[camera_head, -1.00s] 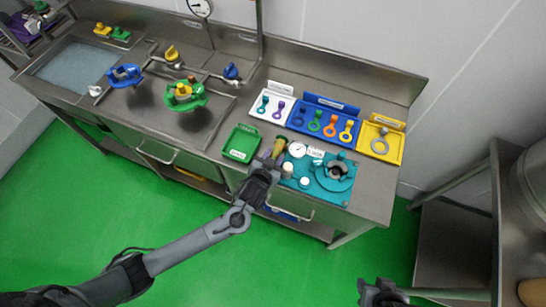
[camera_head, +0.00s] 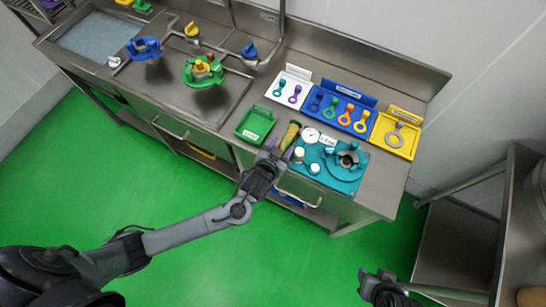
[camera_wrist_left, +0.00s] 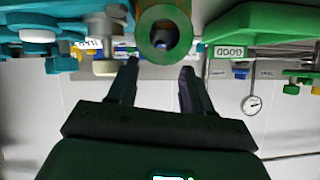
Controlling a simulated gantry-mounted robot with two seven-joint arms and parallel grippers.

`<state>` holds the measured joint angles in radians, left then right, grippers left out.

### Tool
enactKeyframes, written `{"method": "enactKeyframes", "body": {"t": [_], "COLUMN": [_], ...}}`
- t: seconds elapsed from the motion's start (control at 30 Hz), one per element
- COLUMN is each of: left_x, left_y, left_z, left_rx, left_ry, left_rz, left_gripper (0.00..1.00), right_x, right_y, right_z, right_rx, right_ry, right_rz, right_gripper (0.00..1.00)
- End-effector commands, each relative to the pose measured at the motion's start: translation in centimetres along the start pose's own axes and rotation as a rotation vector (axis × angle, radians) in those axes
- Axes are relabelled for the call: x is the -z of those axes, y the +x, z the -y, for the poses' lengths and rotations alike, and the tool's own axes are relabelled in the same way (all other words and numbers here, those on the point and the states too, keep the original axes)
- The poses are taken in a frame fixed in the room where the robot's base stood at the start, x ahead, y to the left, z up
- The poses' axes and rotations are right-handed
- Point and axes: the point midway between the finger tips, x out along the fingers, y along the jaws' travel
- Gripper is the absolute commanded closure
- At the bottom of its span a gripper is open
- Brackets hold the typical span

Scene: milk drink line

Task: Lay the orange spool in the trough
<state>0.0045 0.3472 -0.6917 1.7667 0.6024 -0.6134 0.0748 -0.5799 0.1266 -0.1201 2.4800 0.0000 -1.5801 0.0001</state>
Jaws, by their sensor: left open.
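An olive-brown cylinder (camera_head: 291,133) stands out at the counter's front edge, between the green tray and the teal plate. In the left wrist view its green ring-shaped end (camera_wrist_left: 159,42) faces me, with a hole in the middle. My left gripper (camera_head: 279,149) is open just in front of this cylinder; its fingers (camera_wrist_left: 157,72) are apart, with nothing seen held. An orange ring-ended piece (camera_head: 346,117) lies in the blue tray. I cannot tell for sure which is the orange spool, or which part is the trough. My right gripper (camera_head: 383,283) is at the bottom right; its jaws are unclear.
A green tray (camera_head: 243,134) labelled GOOD is left of the cylinder. A teal plate (camera_head: 341,187) with a dial (camera_head: 311,135), white posts and a round fixture is on the right. Blue (camera_head: 323,122), white and yellow (camera_head: 403,151) trays stand behind. A sink (camera_head: 98,36) is far left.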

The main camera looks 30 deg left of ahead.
Motion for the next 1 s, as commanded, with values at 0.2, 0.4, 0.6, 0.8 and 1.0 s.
{"method": "enactKeyframes", "body": {"t": [0.2,0.4,0.6,0.8,1.0], "left_x": [0.0,0.0,-0.1,-1.2,-3.9], "left_y": [-4.2,-6.8,-8.0,-10.2,-15.9], "left_z": [-0.1,-0.1,-0.1,-0.6,0.8], "left_rx": [-0.002,-0.002,-0.005,-0.087,-0.182], "left_ry": [-0.002,0.000,-0.005,-0.063,-0.083], "left_rz": [0.002,0.002,0.011,0.172,0.461], "left_gripper": [0.50,0.50,0.50,0.50,0.50], "right_x": [0.2,0.3,0.3,0.3,0.3], "right_y": [-0.6,-0.8,-0.9,-0.9,-0.9], "right_z": [0.0,0.1,0.2,0.2,0.2], "right_rx": [0.001,0.005,0.007,0.007,0.007], "right_ry": [0.001,0.006,0.009,0.009,0.009], "right_rz": [0.000,-0.001,-0.001,-0.001,-0.001], "right_gripper": [0.57,0.57,0.57,0.57,0.57]}}
